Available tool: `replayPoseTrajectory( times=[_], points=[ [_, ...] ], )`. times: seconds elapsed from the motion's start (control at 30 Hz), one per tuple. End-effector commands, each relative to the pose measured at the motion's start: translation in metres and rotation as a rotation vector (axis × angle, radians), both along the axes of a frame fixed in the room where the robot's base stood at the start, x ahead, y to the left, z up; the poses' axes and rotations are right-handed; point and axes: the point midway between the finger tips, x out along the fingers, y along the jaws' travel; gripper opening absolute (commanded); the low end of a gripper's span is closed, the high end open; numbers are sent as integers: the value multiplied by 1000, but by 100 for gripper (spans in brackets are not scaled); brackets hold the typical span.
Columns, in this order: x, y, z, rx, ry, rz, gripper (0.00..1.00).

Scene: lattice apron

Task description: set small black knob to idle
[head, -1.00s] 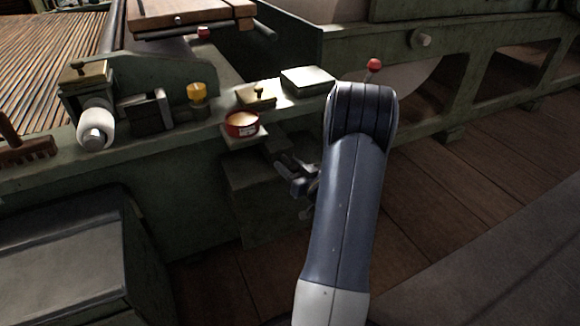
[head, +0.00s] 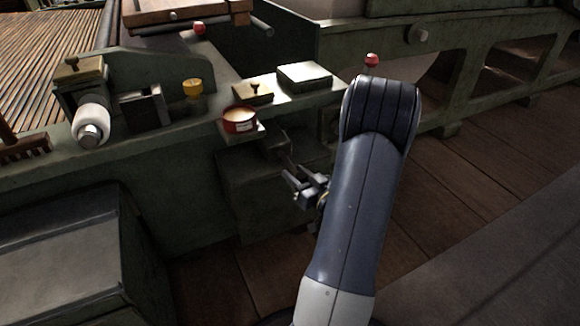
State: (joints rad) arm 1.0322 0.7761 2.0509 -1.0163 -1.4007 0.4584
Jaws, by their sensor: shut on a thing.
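A small dark knob (head: 254,87) stands on a brass plate on the green apron, behind the red tin. Another small dark knob (head: 71,62) stands on a brass plate at the far left. I cannot tell which is the task's knob, and no idle mark is readable. My gripper (head: 291,186) is low, in front of the green box below the ledge, apart from and below both knobs. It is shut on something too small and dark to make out. My forearm hides part of the gripper's right side.
A red tin (head: 239,121), a yellow knob (head: 193,88) and a pale block (head: 304,75) sit along the apron. A red ball-topped lever (head: 372,60) rises beyond my arm. A white roller (head: 91,124) and a brush (head: 24,147) are at left. Floor is bare at right.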

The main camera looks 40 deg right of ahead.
Motion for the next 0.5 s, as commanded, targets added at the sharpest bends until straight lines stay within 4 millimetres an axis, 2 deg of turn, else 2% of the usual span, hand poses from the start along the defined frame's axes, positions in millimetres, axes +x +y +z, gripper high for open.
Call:
replayPoseTrajectory(
  times=[0.1,0.37,0.4,0.5],
  points=[
    [-9,2,0,2,0,-3,0],
    [-10,3,-1,4,2,-2,0],
    [-10,3,-1,5,2,-2,39],
    [-10,3,-1,4,2,-2,47]
  ],
)
